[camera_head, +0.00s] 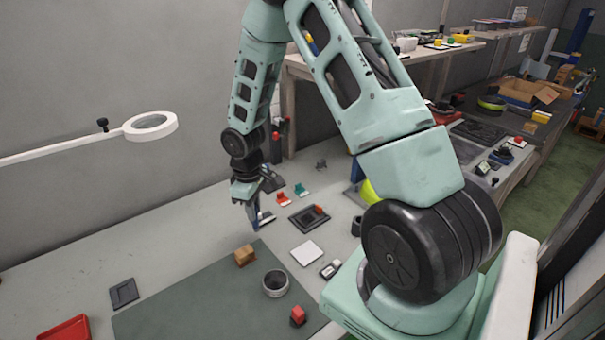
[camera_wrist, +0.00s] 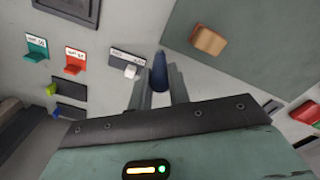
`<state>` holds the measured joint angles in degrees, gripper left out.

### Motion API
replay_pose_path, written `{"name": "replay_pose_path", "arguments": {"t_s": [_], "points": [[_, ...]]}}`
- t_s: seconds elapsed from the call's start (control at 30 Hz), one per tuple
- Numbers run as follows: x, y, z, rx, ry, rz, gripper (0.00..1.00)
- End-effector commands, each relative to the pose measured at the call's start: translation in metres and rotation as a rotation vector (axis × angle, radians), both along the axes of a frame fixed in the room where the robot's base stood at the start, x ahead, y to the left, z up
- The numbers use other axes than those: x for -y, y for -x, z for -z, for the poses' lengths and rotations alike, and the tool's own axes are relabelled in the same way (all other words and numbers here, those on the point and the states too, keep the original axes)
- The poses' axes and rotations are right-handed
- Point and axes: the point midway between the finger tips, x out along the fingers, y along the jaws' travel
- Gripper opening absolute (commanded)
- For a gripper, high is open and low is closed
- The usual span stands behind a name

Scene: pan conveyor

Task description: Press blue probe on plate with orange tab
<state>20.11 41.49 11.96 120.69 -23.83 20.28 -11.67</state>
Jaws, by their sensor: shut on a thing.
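My gripper (camera_head: 256,209) is shut on the dark blue probe (camera_wrist: 160,72), which points away between the two fingers in the wrist view. In the head view the probe (camera_head: 255,216) hangs over the grey bench. A small plate with an orange-red tab (camera_wrist: 74,62) lies left of the probe in the wrist view; in the head view this tab (camera_head: 283,199) is right of my gripper. A plate with a teal tab (camera_wrist: 36,51) lies beside it. A dark-topped plate with a white tab (camera_wrist: 131,71) is closest to the probe. Whether the probe tip touches anything is unclear.
A dark tray (camera_head: 297,222) with an orange piece lies right of the tabbed plates. A white pad (camera_head: 307,253) lies nearby. A magnifier arm (camera_head: 90,143) extends from the left.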

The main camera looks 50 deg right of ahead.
Motion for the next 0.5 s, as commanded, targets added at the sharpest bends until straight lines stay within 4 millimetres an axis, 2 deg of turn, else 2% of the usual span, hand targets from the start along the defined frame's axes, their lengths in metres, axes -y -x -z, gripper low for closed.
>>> {"name": "replay_pose_path", "arguments": {"t_s": [0.03, 0.2, 0.4, 0.5], "points": [[0.022, 0.007, -0.011, -0.002, -0.002, -0.08, 0.0], [0.078, 0.03, -0.027, -0.002, -0.005, -0.416, 0.0], [0.125, 0.057, -0.04, 0.001, -0.006, -0.74, 0.0], [0.139, 0.066, -0.044, 0.002, -0.006, -0.843, 0.0]]}}
